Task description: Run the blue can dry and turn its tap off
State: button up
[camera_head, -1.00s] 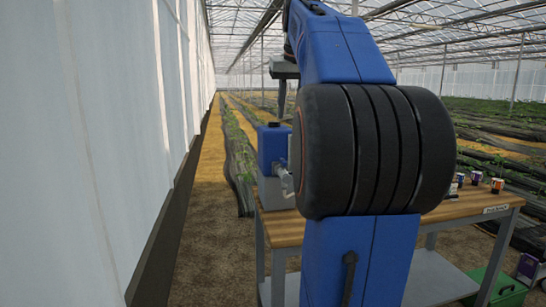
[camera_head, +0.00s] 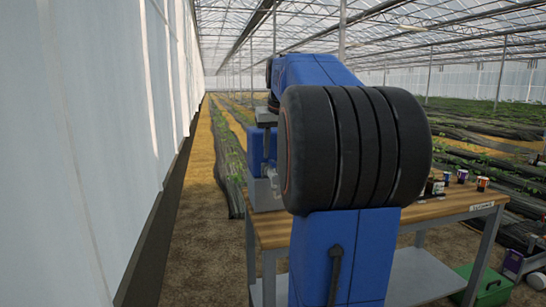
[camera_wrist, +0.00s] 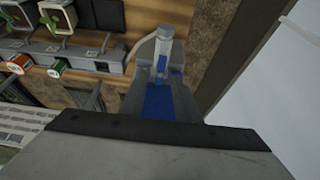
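A blue can (camera_head: 256,150) sits on a grey stand at the left end of the bench, partly hidden by my arm. Its pale metal tap (camera_head: 273,181) shows low on its right side; I cannot tell how the tap is turned. In the wrist view, blue surfaces (camera_wrist: 168,102) lie beyond the gripper body, with a pale fitting and hose above. My gripper (camera_head: 266,136) points down at the can, close to its top in the head view. Contact and the finger opening are not clear.
The wooden bench (camera_head: 440,211) carries several small cups (camera_head: 482,184) at its right. A green crate (camera_head: 490,286) stands on the floor at right. A white wall (camera_head: 70,150) runs along the left. A grey row of holders (camera_wrist: 75,52) shows in the wrist view.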

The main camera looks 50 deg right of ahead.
aim_at(272, 165)
jog(key=shift+x, duration=1.4)
grip_shut()
